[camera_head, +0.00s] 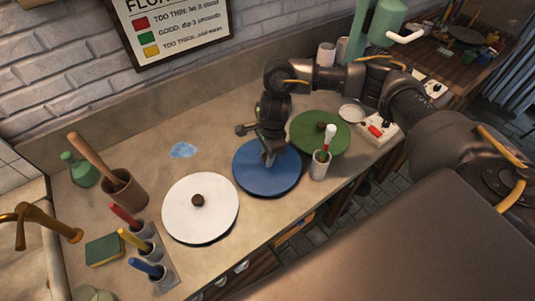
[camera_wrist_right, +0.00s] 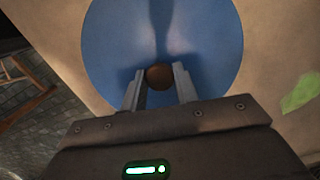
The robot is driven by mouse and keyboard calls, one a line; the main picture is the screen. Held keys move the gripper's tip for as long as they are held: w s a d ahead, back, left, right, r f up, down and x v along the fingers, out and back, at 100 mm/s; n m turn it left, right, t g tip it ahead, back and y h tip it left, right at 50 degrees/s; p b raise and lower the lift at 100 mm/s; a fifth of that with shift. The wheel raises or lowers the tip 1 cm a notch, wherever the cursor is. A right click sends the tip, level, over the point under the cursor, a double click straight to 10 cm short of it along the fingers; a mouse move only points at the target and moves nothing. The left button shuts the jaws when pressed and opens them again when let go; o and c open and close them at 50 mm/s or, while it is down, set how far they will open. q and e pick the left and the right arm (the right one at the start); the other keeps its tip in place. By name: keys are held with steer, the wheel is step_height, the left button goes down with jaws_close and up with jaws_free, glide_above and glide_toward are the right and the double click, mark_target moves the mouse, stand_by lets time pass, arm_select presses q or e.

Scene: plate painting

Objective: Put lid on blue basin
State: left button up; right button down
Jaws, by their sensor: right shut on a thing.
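The blue lid (camera_head: 268,178) is a flat round disc in the middle of the counter. My right gripper (camera_head: 270,157) points down over it with its fingers at the middle. In the right wrist view, the brown knob (camera_wrist_right: 160,76) lies between the fingertips (camera_wrist_right: 157,80), and the blue lid (camera_wrist_right: 110,50) fills the space below them. The gripper is shut on the knob. The blue basin cannot be made out under the lid, and I cannot tell whether the lid rests on it. My left gripper is not in view.
A white lid (camera_head: 190,218) with a brown knob is left of the blue one, a green lid (camera_head: 335,141) right. A cup (camera_head: 318,171) with a red-tipped tool stands close to the blue lid's right edge. A blue patch (camera_head: 183,150) lies behind. Several brushes stand front left.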

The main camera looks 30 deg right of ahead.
steer(key=shift+c, duration=2.1)
jaws_free()
steer(key=shift+r+p, duration=2.75)
steer(key=shift+r, duration=0.8)
